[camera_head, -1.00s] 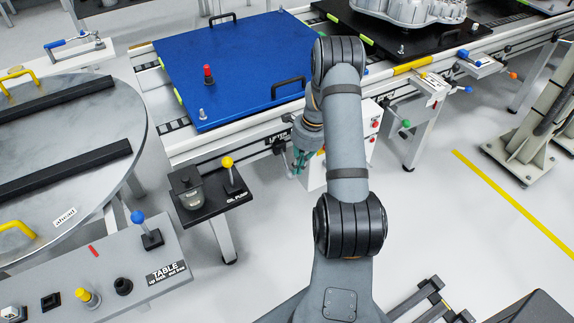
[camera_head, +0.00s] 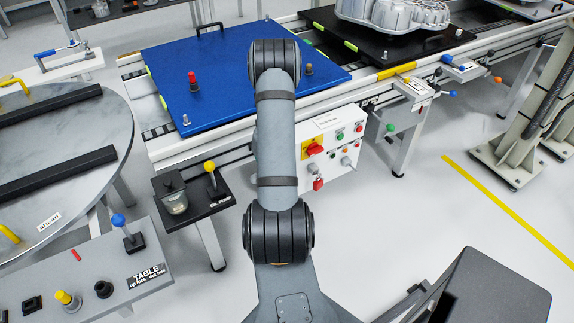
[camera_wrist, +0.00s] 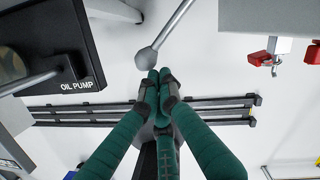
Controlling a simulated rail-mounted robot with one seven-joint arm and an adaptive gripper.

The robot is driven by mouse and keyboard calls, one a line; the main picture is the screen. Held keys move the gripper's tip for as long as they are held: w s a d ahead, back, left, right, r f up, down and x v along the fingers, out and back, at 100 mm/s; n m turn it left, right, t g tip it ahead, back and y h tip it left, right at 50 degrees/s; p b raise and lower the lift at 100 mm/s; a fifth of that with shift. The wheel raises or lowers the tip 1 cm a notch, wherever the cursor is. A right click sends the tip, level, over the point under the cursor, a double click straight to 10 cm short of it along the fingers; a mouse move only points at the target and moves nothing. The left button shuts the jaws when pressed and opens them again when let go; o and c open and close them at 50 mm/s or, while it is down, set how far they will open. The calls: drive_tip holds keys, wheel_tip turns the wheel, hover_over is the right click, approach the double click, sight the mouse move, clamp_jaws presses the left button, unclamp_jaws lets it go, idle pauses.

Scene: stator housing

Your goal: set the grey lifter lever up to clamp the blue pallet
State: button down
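The blue pallet (camera_head: 225,75) lies flat on the conveyor in the head view. The grey lifter lever (camera_wrist: 147,57) shows in the wrist view as a grey rod with a ball end, slanting from the top edge down toward my fingertips. My gripper (camera_wrist: 160,77) has green fingers with their tips together and nothing visible between them. The tips are just below the lever's ball, close to it; I cannot tell if they touch. In the head view my arm hides both gripper and lever.
The oil pump panel (camera_head: 226,190) with a yellow-knobbed lever stands left of my arm; it also shows in the wrist view (camera_wrist: 82,60). A control box (camera_head: 330,150) with red switches is to the right. The round table (camera_head: 60,130) is at the left. Open floor lies right.

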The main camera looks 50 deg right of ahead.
idle(0.3)
drive_tip(key=s+d+r+p, duration=0.1)
drive_tip(key=s+r, duration=0.4)
drive_tip(key=r, duration=0.6)
drive_tip(key=shift+d+r+p, duration=0.25)
drive_tip(key=shift+r+p, duration=0.05)
drive_tip(key=shift+r, duration=0.05)
drive_tip(key=shift+s, duration=0.1)
drive_tip(key=w+a+f+b, duration=0.1)
drive_tip(key=w+f, duration=0.4)
drive_tip(key=f, duration=0.6)
drive_tip(key=shift+w+a+f+b, duration=0.15)
drive_tip(key=shift+a+f+b, duration=0.1)
drive_tip(key=shift+f+b, duration=0.1)
